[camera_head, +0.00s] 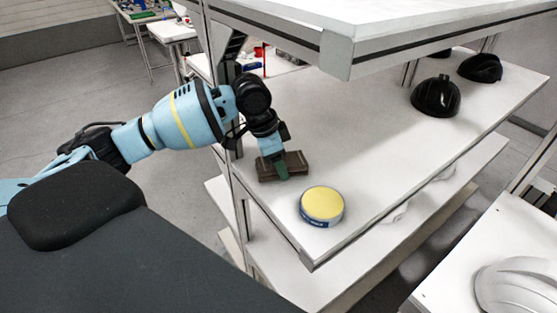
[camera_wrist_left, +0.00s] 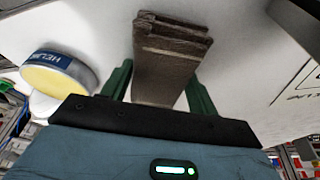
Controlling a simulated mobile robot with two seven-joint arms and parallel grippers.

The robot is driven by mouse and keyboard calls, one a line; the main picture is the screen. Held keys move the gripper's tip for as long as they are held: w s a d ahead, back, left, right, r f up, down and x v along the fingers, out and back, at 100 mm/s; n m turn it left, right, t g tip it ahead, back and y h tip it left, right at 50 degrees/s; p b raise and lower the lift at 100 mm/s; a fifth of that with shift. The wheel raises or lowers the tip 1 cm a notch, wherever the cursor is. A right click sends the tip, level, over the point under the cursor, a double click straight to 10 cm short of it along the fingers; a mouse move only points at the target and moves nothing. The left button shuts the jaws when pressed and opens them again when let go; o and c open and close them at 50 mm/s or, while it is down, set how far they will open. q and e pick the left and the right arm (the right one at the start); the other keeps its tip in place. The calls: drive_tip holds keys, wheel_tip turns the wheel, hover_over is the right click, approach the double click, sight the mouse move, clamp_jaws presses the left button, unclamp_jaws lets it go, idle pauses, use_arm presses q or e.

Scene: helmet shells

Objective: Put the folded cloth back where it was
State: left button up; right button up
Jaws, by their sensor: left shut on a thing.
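The folded cloth (camera_head: 296,162) is dark brown and lies at the near left part of the white shelf. In the left wrist view the cloth (camera_wrist_left: 170,55) shows as a layered strip between the two green fingers. My left gripper (camera_head: 281,168) reaches down over the shelf and is shut on the cloth. It also shows in the left wrist view (camera_wrist_left: 160,90). I cannot tell whether the cloth touches the shelf or is slightly above it. My right gripper is in neither view.
A round tin with a yellow top (camera_head: 322,204) stands on the shelf (camera_head: 375,140) just right of the cloth. Black helmet shells (camera_head: 436,97) sit further back. An upper shelf (camera_head: 400,35) overhangs, and a post stands left of the gripper. A white shell (camera_head: 518,287) is at lower right.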

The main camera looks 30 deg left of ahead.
use_arm(q)
drive_tip(key=shift+f, duration=0.2)
drive_tip(key=o, duration=0.6)
drive_tip(key=shift+r, duration=0.15)
drive_tip(key=shift+r, duration=0.35)
drive_tip(key=v, duration=0.2)
drive_tip(key=shift+s+a+r, duration=0.1)
drive_tip(key=shift+r, duration=0.15)
drive_tip(key=s+a, duration=0.8)
drive_tip(key=shift+s+a+f, duration=0.1)
drive_tip(key=shift+s+a, duration=0.1)
drive_tip(key=shift+s, duration=0.05)
